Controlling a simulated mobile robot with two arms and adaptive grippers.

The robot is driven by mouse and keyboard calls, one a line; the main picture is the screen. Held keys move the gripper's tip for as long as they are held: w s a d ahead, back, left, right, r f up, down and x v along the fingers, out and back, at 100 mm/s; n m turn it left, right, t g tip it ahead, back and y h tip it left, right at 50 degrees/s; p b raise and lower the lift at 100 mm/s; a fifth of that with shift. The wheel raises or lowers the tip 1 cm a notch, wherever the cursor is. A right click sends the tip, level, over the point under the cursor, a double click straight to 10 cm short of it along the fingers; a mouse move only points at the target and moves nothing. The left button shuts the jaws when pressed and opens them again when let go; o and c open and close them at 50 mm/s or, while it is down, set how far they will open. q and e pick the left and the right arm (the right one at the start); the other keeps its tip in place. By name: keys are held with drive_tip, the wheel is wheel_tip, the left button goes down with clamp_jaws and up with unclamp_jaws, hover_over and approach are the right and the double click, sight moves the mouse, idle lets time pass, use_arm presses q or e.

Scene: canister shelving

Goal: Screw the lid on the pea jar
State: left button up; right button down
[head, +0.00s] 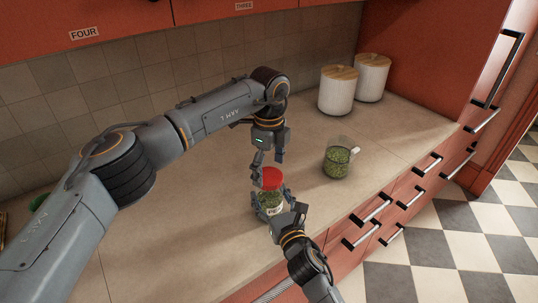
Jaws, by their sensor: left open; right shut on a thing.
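The pea jar (269,199) stands upright on the countertop, with green contents and a pale label low on its front. A red lid (271,178) sits on its top; I cannot tell how tightly. My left gripper (267,165) points down from above with its fingers open around the lid's upper part. My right gripper (270,208) is shut on the jar's lower body from the front and hides part of it.
A glass cup of peas (337,161) stands to the right on the countertop (400,140). Two white canisters with wooden lids (336,93) (371,80) stand at the back right. Drawers with bar handles line the counter's front edge. Clear counter lies between the jar and the cup.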

use_arm(q)
drive_tip(key=shift+f, duration=0.75)
